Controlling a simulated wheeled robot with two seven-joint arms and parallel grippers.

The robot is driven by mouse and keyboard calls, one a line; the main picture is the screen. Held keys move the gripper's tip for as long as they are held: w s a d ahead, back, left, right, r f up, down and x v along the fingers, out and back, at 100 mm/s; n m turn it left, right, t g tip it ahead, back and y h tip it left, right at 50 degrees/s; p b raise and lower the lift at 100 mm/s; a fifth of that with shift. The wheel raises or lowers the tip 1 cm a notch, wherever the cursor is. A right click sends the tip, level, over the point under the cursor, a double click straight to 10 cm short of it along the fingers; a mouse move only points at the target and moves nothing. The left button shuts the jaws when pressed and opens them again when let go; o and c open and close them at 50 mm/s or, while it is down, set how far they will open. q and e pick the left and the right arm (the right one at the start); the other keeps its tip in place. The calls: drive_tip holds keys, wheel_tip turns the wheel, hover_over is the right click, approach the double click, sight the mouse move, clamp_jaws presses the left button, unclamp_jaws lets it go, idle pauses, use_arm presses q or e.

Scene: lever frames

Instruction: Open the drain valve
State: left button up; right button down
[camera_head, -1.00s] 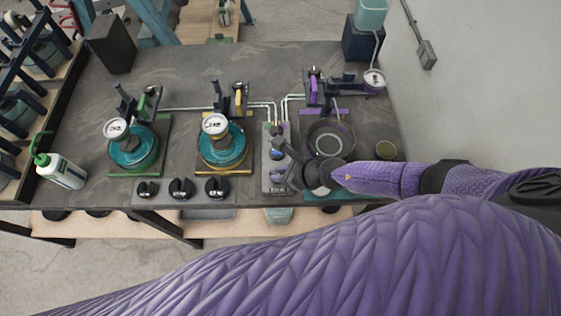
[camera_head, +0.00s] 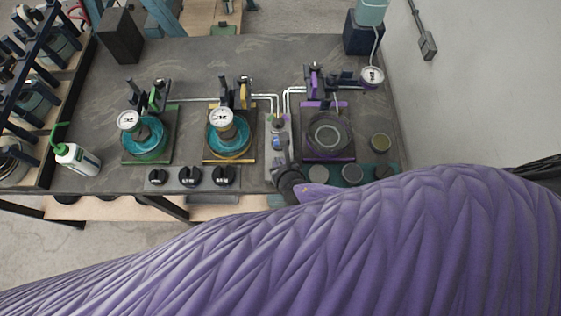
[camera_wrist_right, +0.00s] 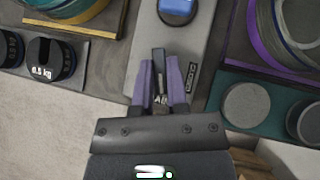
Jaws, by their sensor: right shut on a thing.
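The drain valve is on a narrow light-grey panel (camera_head: 276,148) near the front edge of the bench; the panel also shows in the wrist view (camera_wrist_right: 208,40). In the wrist view, my right gripper (camera_wrist_right: 160,72) is over the panel's front end, with its two purple fingers closed around a small dark lever (camera_wrist_right: 158,58). A partly covered label lies between and beside the fingers. In the head view, my right gripper (camera_head: 283,172) hides the panel's front end, so the lever's angle is hard to tell. My left gripper is not in view.
A blue knob (camera_wrist_right: 177,10) sits farther back on the panel. Black weights (camera_head: 190,176) stand left of it. A teal strip with round grey pads (camera_head: 352,173) lies to the right, below a purple-framed station (camera_head: 326,137). A white bottle (camera_head: 77,158) stands far left.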

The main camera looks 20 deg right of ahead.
drive_tip(key=shift+m+h, duration=0.4)
drive_tip(key=c, duration=0.6)
unclamp_jaws()
drive_tip(key=shift+c, duration=0.2)
drive_tip(key=p+v, duration=0.7)
drive_tip(key=v, duration=0.3)
